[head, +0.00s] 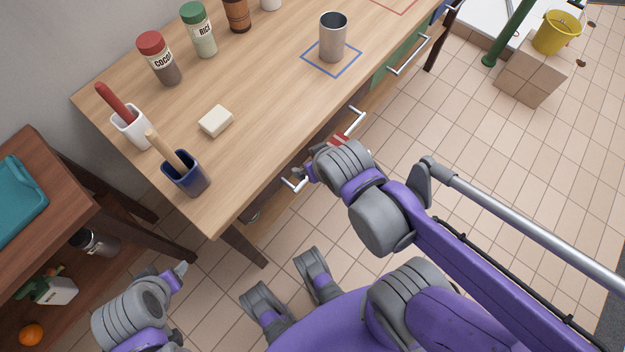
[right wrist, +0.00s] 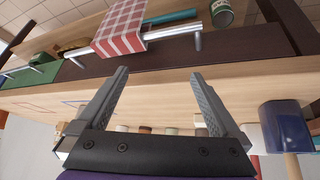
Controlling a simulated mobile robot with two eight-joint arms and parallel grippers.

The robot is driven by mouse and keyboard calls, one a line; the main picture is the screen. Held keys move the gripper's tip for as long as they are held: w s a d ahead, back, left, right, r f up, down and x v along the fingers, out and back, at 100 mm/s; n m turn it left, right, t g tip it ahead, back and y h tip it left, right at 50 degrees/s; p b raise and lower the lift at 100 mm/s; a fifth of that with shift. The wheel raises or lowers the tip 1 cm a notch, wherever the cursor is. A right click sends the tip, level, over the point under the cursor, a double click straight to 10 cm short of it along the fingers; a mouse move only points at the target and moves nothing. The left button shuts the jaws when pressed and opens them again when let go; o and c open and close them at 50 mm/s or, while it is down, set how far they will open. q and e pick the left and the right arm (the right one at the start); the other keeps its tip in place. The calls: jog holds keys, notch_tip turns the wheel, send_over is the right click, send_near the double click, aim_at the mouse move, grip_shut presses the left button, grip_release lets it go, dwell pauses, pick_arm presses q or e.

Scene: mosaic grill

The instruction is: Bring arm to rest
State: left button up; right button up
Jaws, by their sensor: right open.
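My right arm reaches in front of the wooden table. Its gripper (head: 312,172) shows small and partly hidden by the wrist in the head view, beside the table's front edge. In the right wrist view the right gripper (right wrist: 158,78) has its two fingers spread apart with nothing between them. It is close to the table front, apart from the drawer handle (right wrist: 160,35) and the red checkered cloth (right wrist: 122,28) hanging there. My left gripper (head: 178,270) is at the lower left, between the table and the low shelf; its jaws are too small to judge.
The wooden table (head: 265,85) holds a blue cup (head: 188,178), a white cup (head: 128,130), a pale block (head: 215,121), jars and a metal tumbler (head: 333,38). Handles stick out from its front. A brown shelf (head: 60,225) stands left. The tiled floor (head: 470,140) at right is mostly clear.

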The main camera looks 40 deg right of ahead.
jog(key=shift+n+g+y, duration=0.6)
jog(key=s+a, duration=0.1)
jog(key=s+a+f, duration=0.1)
jog(key=s+a, duration=0.1)
jog(key=shift+s, duration=0.3)
notch_tip(320, 180, up, 13)
jog(key=w+p, duration=0.1)
jog(key=p, duration=1)
jog(key=shift+w+t+p, duration=0.3)
jog(key=shift+w+p, duration=0.05)
jog(key=shift+w, duration=0.05)
jog(key=shift+f, duration=0.15)
